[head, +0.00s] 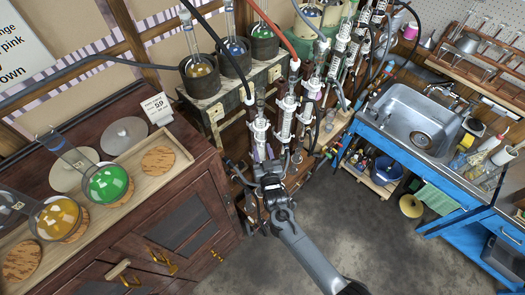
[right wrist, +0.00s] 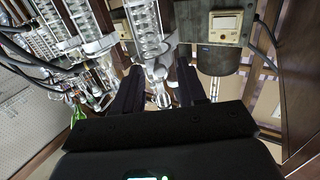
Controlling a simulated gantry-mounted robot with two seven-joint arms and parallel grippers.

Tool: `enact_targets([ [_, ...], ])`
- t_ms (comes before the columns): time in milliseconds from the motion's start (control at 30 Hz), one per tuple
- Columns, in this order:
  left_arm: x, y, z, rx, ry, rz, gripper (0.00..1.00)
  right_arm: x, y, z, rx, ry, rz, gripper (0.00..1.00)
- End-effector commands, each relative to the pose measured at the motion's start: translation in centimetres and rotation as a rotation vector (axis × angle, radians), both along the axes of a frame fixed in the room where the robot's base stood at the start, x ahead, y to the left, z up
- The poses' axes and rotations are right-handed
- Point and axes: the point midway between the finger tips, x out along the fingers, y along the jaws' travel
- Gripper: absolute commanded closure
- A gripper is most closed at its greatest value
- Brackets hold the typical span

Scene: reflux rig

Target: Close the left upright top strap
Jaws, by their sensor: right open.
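Several clear glass condensers stand in a row on the reflux rig; the left upright (head: 260,130) is the leftmost one, below a grey cap and hose. Its straps are too small to tell apart, and I cannot tell whether the top one is open. My right gripper (head: 268,172) is at the lower end of this upright and hides part of it. In the right wrist view the two dark fingers of the right gripper (right wrist: 160,88) are apart, with a glass column (right wrist: 144,22) and its fitting showing between and beyond them. I cannot tell whether they touch. My left gripper is not in view.
Heating pots with flasks (head: 200,72) stand on a metal box left of the condensers. A wooden cabinet (head: 165,215) carries a tray of coloured flasks. A blue sink bench (head: 395,150) stands right. Black and orange hoses cross above. The floor (head: 345,225) is clear.

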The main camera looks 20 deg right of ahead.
Motion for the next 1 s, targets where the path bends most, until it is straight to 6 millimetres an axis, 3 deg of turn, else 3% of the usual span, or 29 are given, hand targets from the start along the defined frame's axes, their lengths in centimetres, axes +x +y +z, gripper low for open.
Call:
enact_targets([
  [267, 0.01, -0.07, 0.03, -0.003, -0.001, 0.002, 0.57, 0.14, -0.03, 0.02, 0.0, 0.0, 0.0, 0.59],
  [567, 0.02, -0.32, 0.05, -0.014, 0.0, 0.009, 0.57, 0.12, -0.03, 0.0, 0.0, 0.0, 0.0, 1.0],
  [1000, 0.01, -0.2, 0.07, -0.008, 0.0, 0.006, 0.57, 0.02, -0.67, -0.06, -0.003, 0.001, 0.055, 1.0],
])
